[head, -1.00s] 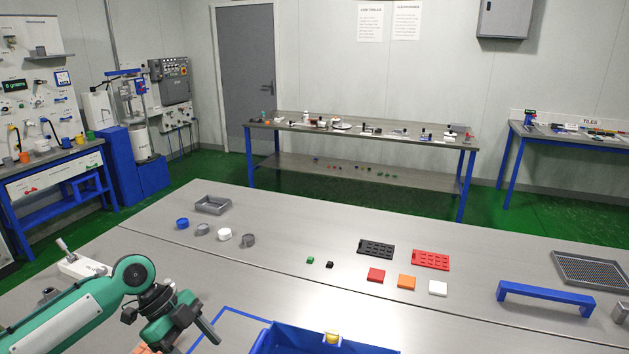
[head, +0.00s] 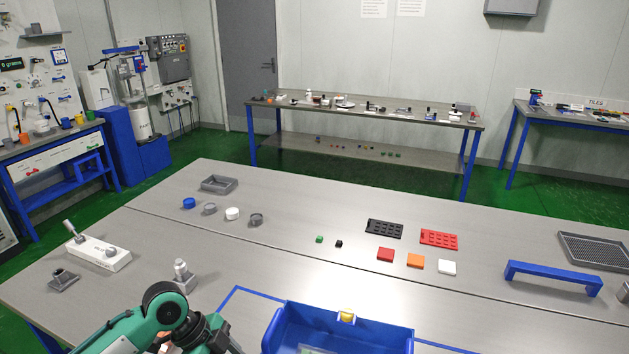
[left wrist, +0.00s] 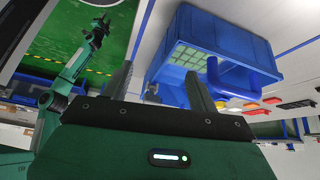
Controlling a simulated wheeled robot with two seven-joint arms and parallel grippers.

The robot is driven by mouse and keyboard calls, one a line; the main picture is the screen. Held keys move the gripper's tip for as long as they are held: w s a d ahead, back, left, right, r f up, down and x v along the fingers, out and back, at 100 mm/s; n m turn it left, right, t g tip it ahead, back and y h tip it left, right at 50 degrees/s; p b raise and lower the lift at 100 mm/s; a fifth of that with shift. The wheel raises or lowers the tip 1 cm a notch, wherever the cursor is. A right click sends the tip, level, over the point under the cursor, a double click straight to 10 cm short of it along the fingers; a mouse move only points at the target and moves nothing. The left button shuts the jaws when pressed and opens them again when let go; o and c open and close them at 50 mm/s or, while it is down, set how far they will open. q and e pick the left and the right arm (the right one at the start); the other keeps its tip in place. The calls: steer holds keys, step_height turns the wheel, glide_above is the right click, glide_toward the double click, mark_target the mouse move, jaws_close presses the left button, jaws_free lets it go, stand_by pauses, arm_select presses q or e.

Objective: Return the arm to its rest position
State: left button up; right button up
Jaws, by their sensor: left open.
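My left arm (head: 165,308) shows at the bottom left of the head view, and its gripper is cut off by the lower edge there. In the left wrist view my left gripper (left wrist: 160,88) has its two fingers apart, with nothing gripped between them. A blue bin (head: 335,325) stands on the table to the right of the arm, and it also shows beyond the fingers in the left wrist view (left wrist: 190,72).
A white device with a lever (head: 100,252), a grey block (head: 64,280) and a small grey fitting (head: 182,275) stand near the arm. Round caps, a grey tray (head: 219,184), coloured blocks and a blue bridge (head: 553,277) lie farther off.

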arm_select(q)
steer(key=s+d+f+n+t, duration=0.3)
steer(key=s+d+f+n, duration=0.1)
steer(key=s+f+n, duration=0.35)
steer(key=s+a+f+n+t+y, duration=0.1)
steer(key=s+a+n+t+y, duration=0.1)
steer(key=s+a+n+y, duration=0.7)
steer(key=s+f+g+h, duration=0.1)
steer(key=s+f+h, duration=0.1)
steer(key=f, duration=1.3)
steer(key=s+f+g+h, duration=0.1)
steer(key=s+f, duration=0.1)
steer(key=f, duration=1.3)
steer(key=s+a+f, duration=0.2)
steer(key=s+f, duration=0.7)
steer(key=f, duration=0.1)
steer(key=s+a+f+g, duration=0.1)
steer(key=s+a+f, duration=0.1)
steer(key=s+f, duration=0.8)
steer(key=shift+s+a+f, duration=0.15)
steer(key=shift+a+f, duration=0.05)
steer(key=shift+f, duration=0.25)
steer(key=shift+n, duration=0.25)
